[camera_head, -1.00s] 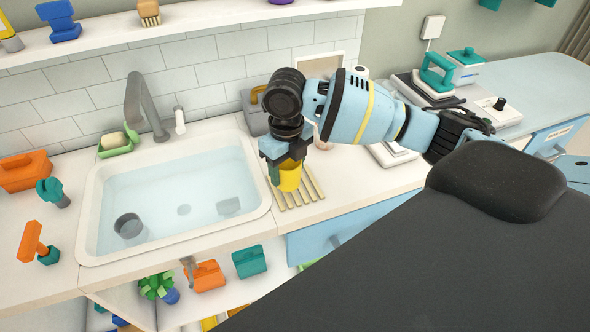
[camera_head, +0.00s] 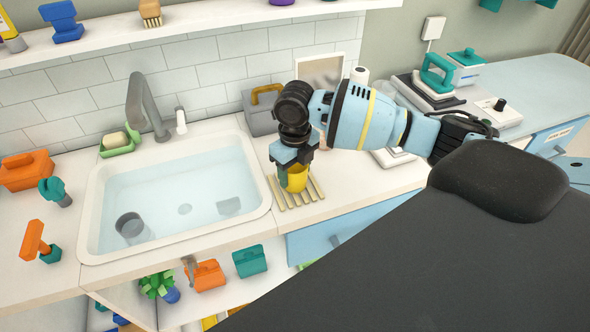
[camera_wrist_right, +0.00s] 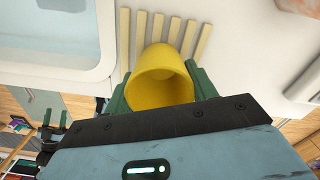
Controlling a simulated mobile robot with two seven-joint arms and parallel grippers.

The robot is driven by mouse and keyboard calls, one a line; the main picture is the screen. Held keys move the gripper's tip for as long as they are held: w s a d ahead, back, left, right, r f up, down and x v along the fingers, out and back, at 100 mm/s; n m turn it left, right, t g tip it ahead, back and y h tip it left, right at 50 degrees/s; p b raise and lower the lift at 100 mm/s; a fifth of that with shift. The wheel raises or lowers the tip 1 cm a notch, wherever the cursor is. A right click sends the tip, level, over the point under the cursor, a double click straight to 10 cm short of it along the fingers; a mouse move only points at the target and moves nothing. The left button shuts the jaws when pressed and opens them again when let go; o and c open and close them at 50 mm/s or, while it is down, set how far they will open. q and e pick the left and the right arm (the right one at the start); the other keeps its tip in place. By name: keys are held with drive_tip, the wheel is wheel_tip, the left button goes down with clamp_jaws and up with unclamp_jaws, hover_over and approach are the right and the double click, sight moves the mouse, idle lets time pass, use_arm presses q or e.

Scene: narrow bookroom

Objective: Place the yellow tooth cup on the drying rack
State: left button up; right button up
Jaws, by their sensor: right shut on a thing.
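The yellow tooth cup (camera_head: 299,178) is between the fingers of my right gripper (camera_head: 294,178), which is shut on it. In the right wrist view the cup (camera_wrist_right: 160,80) sits between the two green fingers of the gripper (camera_wrist_right: 160,92), its opening toward the camera. The drying rack (camera_head: 292,203) is a set of pale slats on the counter, right of the sink. The cup is over the rack; I cannot tell whether it touches the slats. The rack's slats (camera_wrist_right: 187,38) also show beyond the cup in the wrist view.
The filled sink (camera_head: 180,190) lies left of the rack, with a dark cup (camera_head: 129,226) in it. A white device (camera_head: 392,156) lies to the right.

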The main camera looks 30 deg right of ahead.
drive_tip(key=shift+f, duration=0.2)
drive_tip(key=o, duration=1)
drive_tip(key=shift+r, duration=0.1)
wheel_tip(320, 180, up, 12)
drive_tip(key=shift+r, duration=0.1)
